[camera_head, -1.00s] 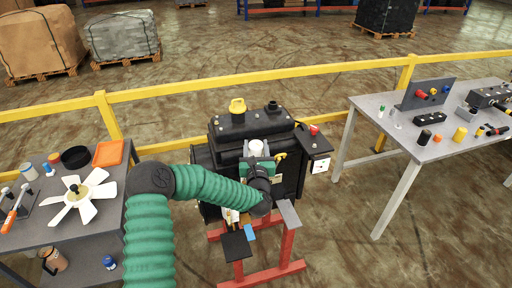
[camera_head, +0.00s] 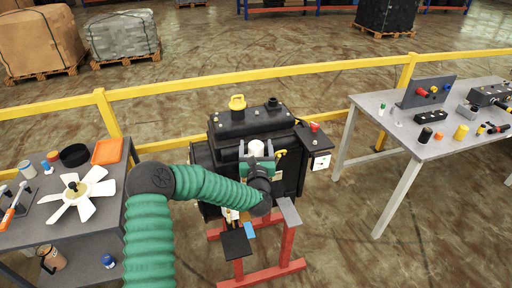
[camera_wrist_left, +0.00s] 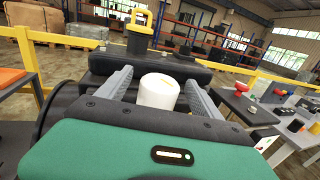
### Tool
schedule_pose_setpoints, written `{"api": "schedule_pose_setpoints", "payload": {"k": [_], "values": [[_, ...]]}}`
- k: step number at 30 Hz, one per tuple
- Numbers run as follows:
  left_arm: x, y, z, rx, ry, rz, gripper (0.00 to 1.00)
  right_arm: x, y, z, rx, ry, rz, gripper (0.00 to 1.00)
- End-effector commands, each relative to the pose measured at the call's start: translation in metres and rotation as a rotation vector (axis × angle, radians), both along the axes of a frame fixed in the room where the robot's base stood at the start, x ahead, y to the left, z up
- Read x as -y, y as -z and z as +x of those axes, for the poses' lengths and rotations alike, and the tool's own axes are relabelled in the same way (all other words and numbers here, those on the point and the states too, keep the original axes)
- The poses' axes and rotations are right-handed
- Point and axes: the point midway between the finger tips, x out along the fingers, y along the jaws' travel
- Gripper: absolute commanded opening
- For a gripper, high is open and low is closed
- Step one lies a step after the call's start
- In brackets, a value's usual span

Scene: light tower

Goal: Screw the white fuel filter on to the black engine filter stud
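The white fuel filter (camera_head: 256,148) stands upright at the front of the black engine (camera_head: 245,125). My left gripper (camera_head: 258,152), on its green arm, reaches it from the front. In the left wrist view, the two grey fingers of my left gripper (camera_wrist_left: 158,82) stand on either side of the white filter (camera_wrist_left: 158,93). Narrow gaps show between the filter and the fingers, so the gripper looks open around it. The stud is hidden, so I cannot tell how the filter sits on it. My right gripper is not in view.
The engine rests on a red stand (camera_head: 290,240). A left table (camera_head: 85,235) holds a white fan (camera_head: 78,194) and an orange tray (camera_head: 107,152). A right table (camera_head: 370,103) holds several small parts. A yellow rail (camera_head: 180,90) runs behind the engine.

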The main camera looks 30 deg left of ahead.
Motion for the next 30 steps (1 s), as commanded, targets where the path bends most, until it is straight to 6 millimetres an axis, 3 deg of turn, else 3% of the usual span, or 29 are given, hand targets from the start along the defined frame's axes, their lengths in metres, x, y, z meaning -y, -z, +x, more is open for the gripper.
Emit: {"api": "schedule_pose_setpoints", "payload": {"k": [11,24,30], "values": [[0.007,0.003,-0.009,-0.003,0.002,-0.001,0.75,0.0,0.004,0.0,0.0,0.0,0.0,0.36],[0.075,0.005,-0.106,-0.002,0.004,0.0,0.75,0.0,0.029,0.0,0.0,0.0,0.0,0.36],[0.093,0.004,-0.133,-0.002,0.002,-0.002,0.75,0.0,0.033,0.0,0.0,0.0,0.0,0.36]]}}
